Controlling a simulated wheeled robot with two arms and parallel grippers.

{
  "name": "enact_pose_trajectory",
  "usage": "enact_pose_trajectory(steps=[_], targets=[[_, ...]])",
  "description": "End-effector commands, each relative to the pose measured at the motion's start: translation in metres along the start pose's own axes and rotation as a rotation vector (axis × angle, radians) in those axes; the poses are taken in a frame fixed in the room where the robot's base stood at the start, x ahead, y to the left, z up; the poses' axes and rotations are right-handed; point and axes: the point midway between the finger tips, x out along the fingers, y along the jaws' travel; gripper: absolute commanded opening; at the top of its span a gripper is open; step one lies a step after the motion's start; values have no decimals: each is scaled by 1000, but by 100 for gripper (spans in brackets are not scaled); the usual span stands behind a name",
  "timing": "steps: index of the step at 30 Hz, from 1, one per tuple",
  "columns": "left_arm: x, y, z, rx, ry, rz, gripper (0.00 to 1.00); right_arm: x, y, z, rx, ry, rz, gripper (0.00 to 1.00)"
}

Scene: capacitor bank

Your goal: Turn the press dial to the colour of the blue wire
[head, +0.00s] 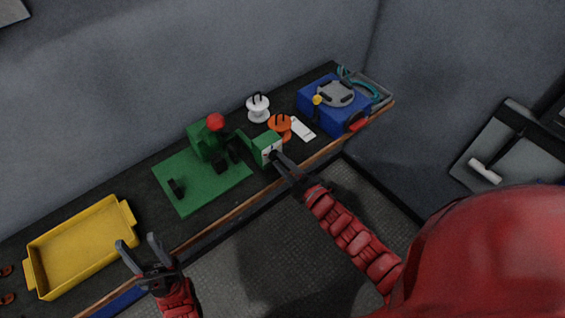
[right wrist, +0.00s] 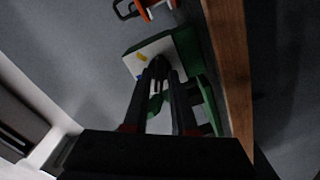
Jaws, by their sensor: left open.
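The green press (head: 205,142) stands on a green base on the bench, with a red ball-topped lever. Its dial has a white face (head: 268,148) on the green box at the base's right end. In the right wrist view the dial face (right wrist: 150,50) shows a yellow mark and a blue mark. My right gripper (head: 277,158) is at this face, its fingers close together around the dark dial knob, which they mostly hide. The dial's pointing direction cannot be told. My left gripper (head: 138,245) is open and empty beside the yellow tray. I cannot make out a blue wire.
The yellow tray (head: 45,283) is on the left of the bench. A white spool (head: 258,112), an orange spool (head: 281,130) and a white card (head: 302,128) are right of the press. A blue box (head: 320,103) with a teal cable (head: 358,82) is at the far right.

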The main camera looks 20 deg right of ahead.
Motion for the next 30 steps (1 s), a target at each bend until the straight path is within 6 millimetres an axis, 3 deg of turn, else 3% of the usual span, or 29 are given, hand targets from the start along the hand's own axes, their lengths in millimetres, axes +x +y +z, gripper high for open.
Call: enact_pose_trajectory(steps=[1,3,4,20,30], targets=[[0,0,0,0,0,0,50,0,0,0,0,0,0,14],[0,0,0,0,0,0,50,0,0,0,0,0,0,2],[0,0,0,0,0,0,50,0,0,0,0,0,0,0],[0,0,0,0,0,0,50,0,0,0,45,-1,-1,0],[1,0,0,0,0,0,50,-1,-1,1,279,-2,-1,0]])
